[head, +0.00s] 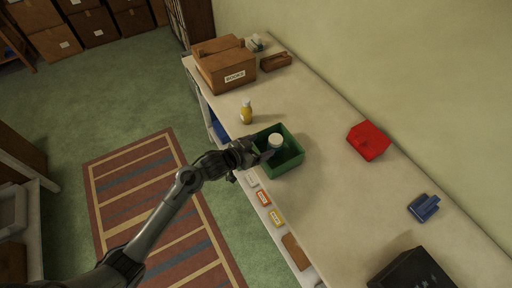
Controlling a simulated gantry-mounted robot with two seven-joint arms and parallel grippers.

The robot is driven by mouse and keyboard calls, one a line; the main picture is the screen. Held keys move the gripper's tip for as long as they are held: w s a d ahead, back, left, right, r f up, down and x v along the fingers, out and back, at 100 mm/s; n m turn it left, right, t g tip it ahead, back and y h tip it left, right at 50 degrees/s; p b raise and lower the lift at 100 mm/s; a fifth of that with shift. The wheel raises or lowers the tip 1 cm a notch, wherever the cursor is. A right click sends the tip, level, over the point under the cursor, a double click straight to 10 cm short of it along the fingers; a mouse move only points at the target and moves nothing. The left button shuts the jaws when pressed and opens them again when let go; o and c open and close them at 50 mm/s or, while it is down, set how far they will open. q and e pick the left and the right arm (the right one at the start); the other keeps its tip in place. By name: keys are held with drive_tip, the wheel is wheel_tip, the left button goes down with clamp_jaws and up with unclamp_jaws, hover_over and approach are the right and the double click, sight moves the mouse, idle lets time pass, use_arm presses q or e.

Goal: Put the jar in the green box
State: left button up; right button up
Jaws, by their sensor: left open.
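The green box (292,164) is an open-topped box on the bench, near its front edge. A jar with a whitish lid (275,140) shows within the box's outline, upright and toward its left side. Its lower part is dark and hard to make out, so I cannot tell whether it touches the box floor. My left gripper (264,151) reaches in over the box's left wall, with its fingertips close beside the jar. It is open. My right gripper is not in view.
A yellow bottle (246,113) stands behind the box. A brown carton (224,66) is at the bench's far end. A red object (369,141), a blue vise-like tool (424,207) and a black case (411,270) lie to the right. The bench middle is clear.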

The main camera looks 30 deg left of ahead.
use_arm(q)
drive_tip(key=s+f+n+g+y, duration=0.2)
drive_tip(key=s+g, duration=0.7)
drive_tip(key=s, duration=2.4)
drive_tip(key=shift+d+f+y, duration=0.35)
drive_tip(key=shift+f+y, duration=0.3)
drive_tip(key=shift+y, duration=0.55)
